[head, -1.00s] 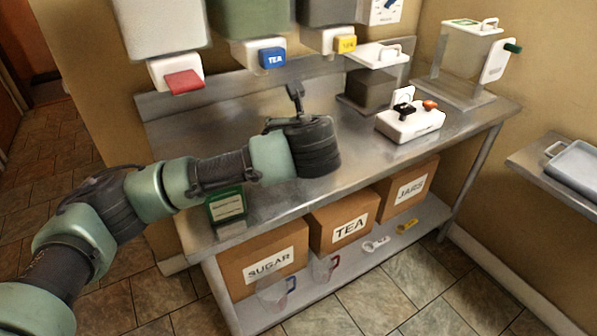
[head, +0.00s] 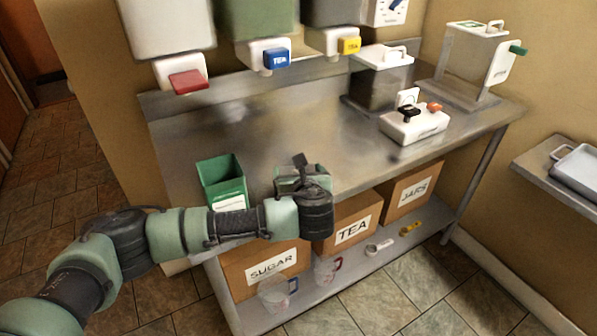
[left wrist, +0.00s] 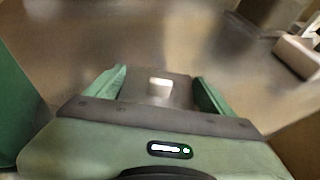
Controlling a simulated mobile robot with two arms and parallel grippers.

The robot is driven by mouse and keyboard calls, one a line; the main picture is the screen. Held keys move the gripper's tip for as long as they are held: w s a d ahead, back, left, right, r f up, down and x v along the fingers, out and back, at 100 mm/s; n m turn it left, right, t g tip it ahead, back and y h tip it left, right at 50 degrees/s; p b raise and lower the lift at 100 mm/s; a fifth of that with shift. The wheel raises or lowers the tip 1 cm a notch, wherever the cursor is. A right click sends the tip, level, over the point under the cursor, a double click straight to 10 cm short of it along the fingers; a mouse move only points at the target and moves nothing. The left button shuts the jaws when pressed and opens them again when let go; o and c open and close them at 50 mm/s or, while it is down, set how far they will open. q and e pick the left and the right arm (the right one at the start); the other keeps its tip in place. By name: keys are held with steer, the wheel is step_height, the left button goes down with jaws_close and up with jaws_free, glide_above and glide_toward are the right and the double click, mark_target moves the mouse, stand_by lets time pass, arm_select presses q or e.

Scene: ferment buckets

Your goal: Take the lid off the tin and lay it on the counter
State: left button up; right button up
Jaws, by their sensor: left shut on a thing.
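The green tin (head: 222,178) stands upright on the steel counter near its front edge, with its top open and its dark inside showing. My left gripper (head: 300,172) is to the right of the tin, over the front part of the counter. In the left wrist view its two green fingers (left wrist: 160,88) are shut on a flat grey piece with a pale square, which I take to be the lid (left wrist: 160,90). The lid cannot be clearly made out in the head view, and its gap to the counter cannot be told. My right gripper is not in view.
Dispensers with red (head: 188,81), blue (head: 277,58) and yellow (head: 350,45) taps hang above the counter (head: 335,125). A white device (head: 414,125) and clear bins stand at the right. Labelled cardboard boxes (head: 350,225) sit below. Mid-counter is clear.

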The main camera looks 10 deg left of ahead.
arm_select(q)
steer(key=o, duration=1.5)
steer(key=shift+f, duration=0.1)
steer(key=shift+c, duration=0.2)
